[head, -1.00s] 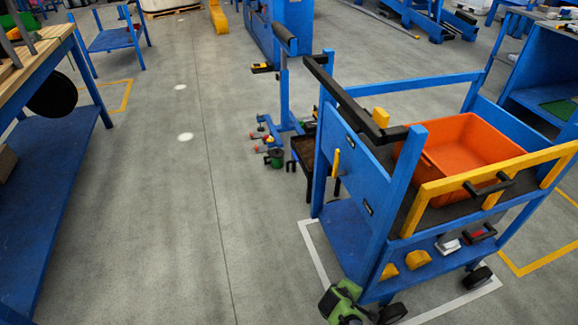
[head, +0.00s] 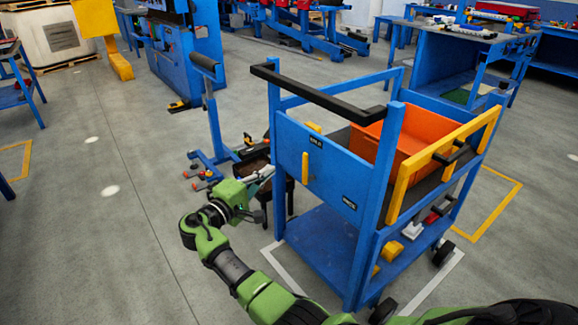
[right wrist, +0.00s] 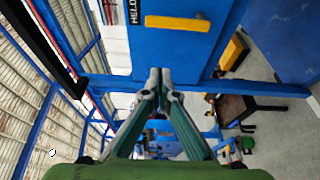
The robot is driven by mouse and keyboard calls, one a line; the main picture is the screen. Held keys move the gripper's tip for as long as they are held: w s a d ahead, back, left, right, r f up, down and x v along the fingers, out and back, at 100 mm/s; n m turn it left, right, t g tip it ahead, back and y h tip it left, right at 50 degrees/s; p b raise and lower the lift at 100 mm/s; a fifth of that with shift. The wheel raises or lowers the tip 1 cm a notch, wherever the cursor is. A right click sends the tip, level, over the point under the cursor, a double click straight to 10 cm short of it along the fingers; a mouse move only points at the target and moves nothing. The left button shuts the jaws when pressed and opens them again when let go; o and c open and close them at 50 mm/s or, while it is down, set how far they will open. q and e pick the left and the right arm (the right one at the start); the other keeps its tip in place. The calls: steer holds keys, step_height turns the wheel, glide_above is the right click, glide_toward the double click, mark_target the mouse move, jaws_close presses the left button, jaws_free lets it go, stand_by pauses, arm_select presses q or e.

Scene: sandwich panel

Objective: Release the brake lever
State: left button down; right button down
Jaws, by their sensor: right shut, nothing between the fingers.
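The brake lever (head: 305,168) is a short yellow bar. It stands upright on the blue side panel (head: 330,178) of the cart, with one dark label above it and another lower to the right. It also shows in the right wrist view (right wrist: 180,23), lying across the upper middle beside a partly cut-off label. My right gripper (head: 268,174) is left of the panel, apart from the lever. Its fingertips (right wrist: 159,76) are together with nothing between them, and the lever is above them in that view. My left gripper is not in view.
The cart carries an orange bin (head: 420,138) and has a black handle bar (head: 310,94) along its top and a yellow rail (head: 445,150) at the right. A blue stand (head: 212,125) and a dark tray (head: 252,165) are behind my right gripper.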

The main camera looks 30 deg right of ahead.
steer(key=shift+d, duration=0.1)
